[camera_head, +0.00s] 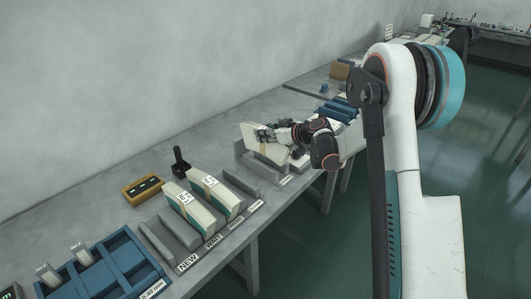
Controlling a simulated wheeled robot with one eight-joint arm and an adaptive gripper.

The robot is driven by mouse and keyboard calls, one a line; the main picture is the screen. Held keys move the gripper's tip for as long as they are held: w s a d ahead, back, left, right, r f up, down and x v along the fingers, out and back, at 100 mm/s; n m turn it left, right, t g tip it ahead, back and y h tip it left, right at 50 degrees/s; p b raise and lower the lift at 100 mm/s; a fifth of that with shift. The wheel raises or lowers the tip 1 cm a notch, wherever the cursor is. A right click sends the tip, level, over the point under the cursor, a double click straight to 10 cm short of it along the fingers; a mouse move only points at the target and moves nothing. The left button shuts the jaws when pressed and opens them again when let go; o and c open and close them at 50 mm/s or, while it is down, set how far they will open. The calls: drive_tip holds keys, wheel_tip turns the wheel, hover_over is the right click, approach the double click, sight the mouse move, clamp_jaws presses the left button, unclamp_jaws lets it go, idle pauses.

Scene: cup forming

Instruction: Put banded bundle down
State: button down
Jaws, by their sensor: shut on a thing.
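My gripper (264,135) is shut on a pale cream banded bundle (249,131) over the middle of the bench. The held bundle leans a little, with its lower part at a grey slotted holder (240,153). I cannot tell whether it touches the holder's bottom; the gripper hides part of it, and its band is not clear. Two more cream bundles with teal lower parts, tan bands and white labels, a nearer one (182,204) and a farther one (207,187), stand upright in grey holders to the left, near the signs NEW (188,263) and WAIT (213,242).
A blue compartment tray (122,262) lies at the near left. A yellow device (142,189) and a black-handled tool (181,161) stand behind the bundles. An empty grey slot (241,181) lies left of my gripper. Blue pieces (340,108) are beyond it. The wall closes the back.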

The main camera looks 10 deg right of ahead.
sight(290, 149)
drive_tip(key=shift+f+b, duration=0.95)
drive_tip(key=shift+f, duration=2.3)
drive_tip(key=shift+f, duration=0.15)
drive_tip(key=c, duration=1.2)
unclamp_jaws()
drive_tip(key=shift+s+d+r, duration=0.15)
drive_tip(key=shift+s+r, duration=0.05)
drive_tip(key=shift+r, duration=0.1)
drive_tip(key=p+v, duration=0.3)
drive_tip(key=v, duration=0.8)
drive_tip(key=shift+s+d, duration=0.15)
drive_tip(key=shift+s, duration=0.1)
